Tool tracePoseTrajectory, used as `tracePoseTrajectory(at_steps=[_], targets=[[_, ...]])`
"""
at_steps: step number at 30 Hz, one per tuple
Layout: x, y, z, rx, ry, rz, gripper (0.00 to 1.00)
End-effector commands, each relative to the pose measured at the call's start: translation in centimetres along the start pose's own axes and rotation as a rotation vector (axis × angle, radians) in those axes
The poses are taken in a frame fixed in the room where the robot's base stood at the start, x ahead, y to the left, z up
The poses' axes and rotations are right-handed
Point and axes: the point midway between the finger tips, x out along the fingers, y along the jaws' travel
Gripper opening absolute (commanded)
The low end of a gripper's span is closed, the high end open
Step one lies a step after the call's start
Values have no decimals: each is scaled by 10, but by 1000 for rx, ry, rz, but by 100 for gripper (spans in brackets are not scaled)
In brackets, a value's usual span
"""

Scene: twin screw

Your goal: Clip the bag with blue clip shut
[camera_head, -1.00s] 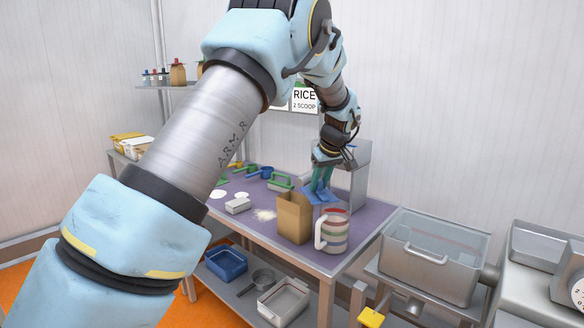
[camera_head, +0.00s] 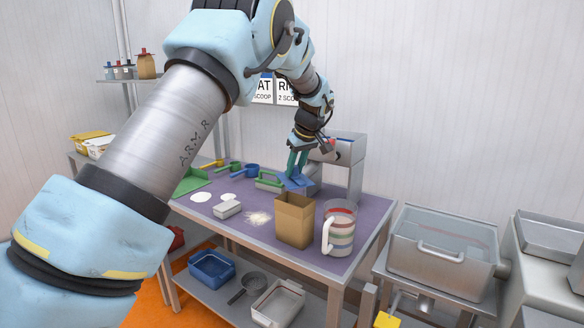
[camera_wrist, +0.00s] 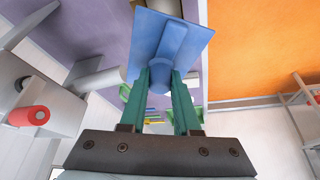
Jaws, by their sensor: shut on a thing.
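The brown paper bag (camera_head: 294,222) stands upright near the front edge of the purple table, and its top looks open. The blue clip (camera_head: 295,181) is above and behind the bag in the head view, apart from it as far as I can tell. My gripper (camera_head: 297,165) points down with its green fingers shut on the clip.
A striped jug (camera_head: 339,232) stands right beside the bag. A small light box (camera_head: 228,209), spilled powder (camera_head: 258,218) and colored scoops (camera_head: 251,170) lie to the left on the table (camera_head: 275,263). A grey metal stand (camera_head: 345,165) rises behind at the right.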

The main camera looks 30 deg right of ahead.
Motion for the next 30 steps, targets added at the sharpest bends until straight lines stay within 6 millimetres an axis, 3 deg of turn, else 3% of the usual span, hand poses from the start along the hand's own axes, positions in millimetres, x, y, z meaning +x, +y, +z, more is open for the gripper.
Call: tracePoseTrajectory(at_steps=[18,30], targets=[[50,-1,22,-1,0,0,0],[53,-1,23,-1,0,0,0]])
